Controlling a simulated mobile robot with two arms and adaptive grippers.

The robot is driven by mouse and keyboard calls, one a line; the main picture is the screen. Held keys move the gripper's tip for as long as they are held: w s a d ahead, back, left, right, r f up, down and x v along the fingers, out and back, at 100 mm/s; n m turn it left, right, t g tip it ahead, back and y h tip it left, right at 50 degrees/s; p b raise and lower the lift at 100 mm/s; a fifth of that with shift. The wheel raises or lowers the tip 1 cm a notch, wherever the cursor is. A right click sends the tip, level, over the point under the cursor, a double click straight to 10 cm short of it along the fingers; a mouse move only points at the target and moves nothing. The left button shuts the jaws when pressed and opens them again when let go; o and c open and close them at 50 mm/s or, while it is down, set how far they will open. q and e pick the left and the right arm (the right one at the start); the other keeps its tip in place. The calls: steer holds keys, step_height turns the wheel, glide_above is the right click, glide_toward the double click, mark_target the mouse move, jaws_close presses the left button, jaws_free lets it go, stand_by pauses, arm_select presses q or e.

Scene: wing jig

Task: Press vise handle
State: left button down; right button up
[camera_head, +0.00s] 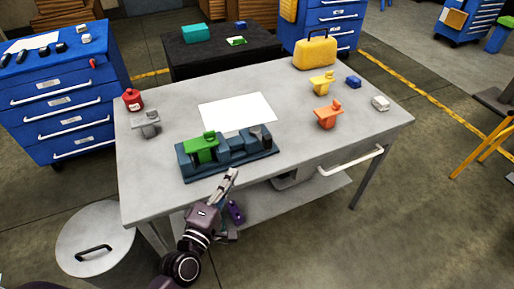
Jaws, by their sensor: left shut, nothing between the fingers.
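A dark blue block-shaped fixture (253,158) lies near the front edge of the grey table. A green vise-like piece (204,149) sits in its left part. I cannot make out a separate handle on it. My left gripper (231,175) reaches up from below, at the table's front edge. It is shut and empty, with its fingertips just in front of the fixture. I cannot tell whether they touch it. Similar-shaped pieces stand on the table: a grey one (146,123), an orange one (328,115) and a yellow one (322,83). My right gripper is not in view.
A white sheet (237,112) lies behind the fixture. A red can (133,100), a yellow case (316,53), a blue block (353,82) and a white block (380,103) stand around the table. The table's right front is clear.

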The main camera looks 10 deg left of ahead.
arm_select(q)
steer(key=w+d+p, duration=0.3)
steer(key=w+d, duration=0.2)
steer(key=w, duration=0.7)
steer(key=shift+d, duration=0.15)
